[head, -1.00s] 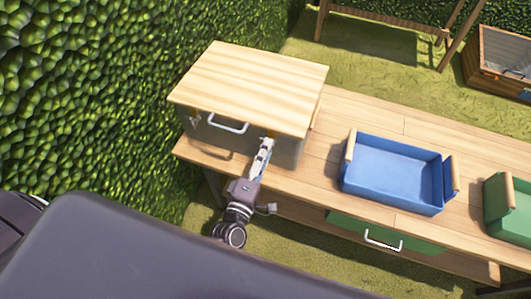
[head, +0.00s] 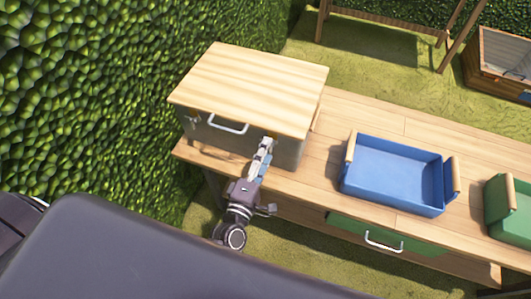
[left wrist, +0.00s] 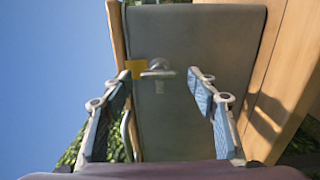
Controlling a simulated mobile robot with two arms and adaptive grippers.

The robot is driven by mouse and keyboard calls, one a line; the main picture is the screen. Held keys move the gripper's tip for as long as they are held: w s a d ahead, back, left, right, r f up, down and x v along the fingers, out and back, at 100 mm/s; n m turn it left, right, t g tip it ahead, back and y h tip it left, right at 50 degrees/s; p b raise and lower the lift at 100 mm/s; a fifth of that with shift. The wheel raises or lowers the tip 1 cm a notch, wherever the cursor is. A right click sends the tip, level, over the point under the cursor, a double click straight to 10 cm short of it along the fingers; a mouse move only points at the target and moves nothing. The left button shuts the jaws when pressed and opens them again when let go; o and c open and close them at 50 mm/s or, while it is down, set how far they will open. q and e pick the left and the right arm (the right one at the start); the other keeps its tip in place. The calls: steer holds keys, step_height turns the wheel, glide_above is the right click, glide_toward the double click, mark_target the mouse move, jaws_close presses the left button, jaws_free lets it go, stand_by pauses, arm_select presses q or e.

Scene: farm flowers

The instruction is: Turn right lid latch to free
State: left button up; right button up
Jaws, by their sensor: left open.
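The box (head: 293,152) has a pale wooden lid (head: 250,85) and a grey front. The lid lies closed on it. The right lid latch (left wrist: 157,70) is a small metal piece on the grey front, beside a yellow plate (left wrist: 135,67) at the lid edge. In the head view the latch is hidden by my gripper. My left gripper (head: 267,143) is at the right part of the box front. In the left wrist view its two fingers (left wrist: 160,78) are open, one on each side of the latch, with visible gaps. My right gripper is not in view.
A white handle (head: 228,124) is on the box front, left of my gripper. The box stands on a wooden table (head: 325,165). A blue tray (head: 395,170) and a green tray (head: 508,205) stand to the right. A green hedge (head: 85,90) is close on the left.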

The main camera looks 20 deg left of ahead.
arm_select(q)
steer(key=shift+s, duration=0.1)
steer(key=s, duration=1.2)
steer(key=shift+a, duration=0.2)
steer(key=shift+w, duration=0.1)
steer(key=s+f+m+g+h, duration=0.1)
steer(key=s+f+m+g, duration=0.25)
steer(key=f, duration=0.65)
steer(key=s+f+m+g, duration=0.25)
steer(key=f+m, duration=0.25)
steer(key=f, duration=0.5)
steer(key=s+f+m+g+h, duration=0.1)
steer(key=s+f+m+g, duration=0.25)
steer(key=f, duration=0.65)
steer(key=s+a+f+m+g+y, duration=0.1)
steer(key=s+a+f+m+g, duration=0.2)
steer(key=s+f, duration=0.4)
steer(key=s+a+f+m+g+y, duration=0.1)
steer(key=s+a+f+m+g, duration=0.3)
steer(key=s, duration=0.9)
step_height(320, 180, down, 3)
steer(key=shift+s+a+m+y, duration=0.25)
steer(key=shift+a+m+y, duration=0.05)
steer(key=shift+m, duration=0.4)
